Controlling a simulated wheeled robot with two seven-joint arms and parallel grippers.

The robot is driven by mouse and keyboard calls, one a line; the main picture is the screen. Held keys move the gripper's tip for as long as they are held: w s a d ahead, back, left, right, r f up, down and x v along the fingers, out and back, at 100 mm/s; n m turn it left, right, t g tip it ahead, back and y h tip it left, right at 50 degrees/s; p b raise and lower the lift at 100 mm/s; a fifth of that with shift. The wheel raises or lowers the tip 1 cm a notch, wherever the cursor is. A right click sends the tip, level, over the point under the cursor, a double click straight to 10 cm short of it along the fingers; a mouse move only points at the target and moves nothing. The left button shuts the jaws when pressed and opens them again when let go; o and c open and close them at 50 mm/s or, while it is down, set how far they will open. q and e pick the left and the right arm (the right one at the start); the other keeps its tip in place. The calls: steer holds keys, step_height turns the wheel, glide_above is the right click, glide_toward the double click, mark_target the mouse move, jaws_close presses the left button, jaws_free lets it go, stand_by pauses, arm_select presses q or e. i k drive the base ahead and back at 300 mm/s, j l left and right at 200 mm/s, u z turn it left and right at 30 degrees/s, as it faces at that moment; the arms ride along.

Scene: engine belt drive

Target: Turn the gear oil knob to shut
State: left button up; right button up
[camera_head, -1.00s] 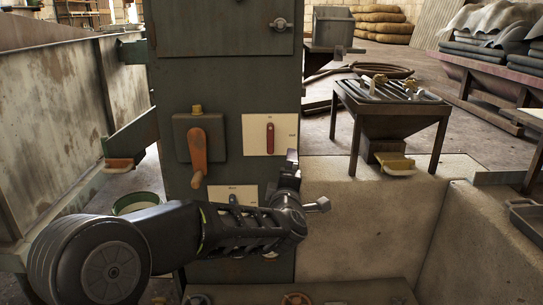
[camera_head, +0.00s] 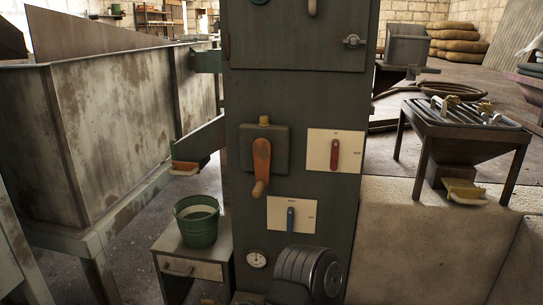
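A dark green cabinet column (camera_head: 245,80) stands in front of me. It carries a white plate with a red knob (camera_head: 335,154), whose bar stands upright. Lower down is a second white plate with a blue knob (camera_head: 290,220), also upright. The print on both plates is too small to read, so I cannot tell which knob is the gear oil one. A brown lever handle (camera_head: 261,167) hangs down from a box left of the red knob. Neither gripper shows.
A green bucket (camera_head: 197,226) stands on a small drawer table (camera_head: 193,271) left of the column. A round gauge (camera_head: 257,259) sits low on the column. A metal hopper table (camera_head: 462,135) stands at the right. A large rusty bin (camera_head: 118,125) fills the left.

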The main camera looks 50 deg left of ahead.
mark_target(264, 120)
steer(key=u, duration=1.65)
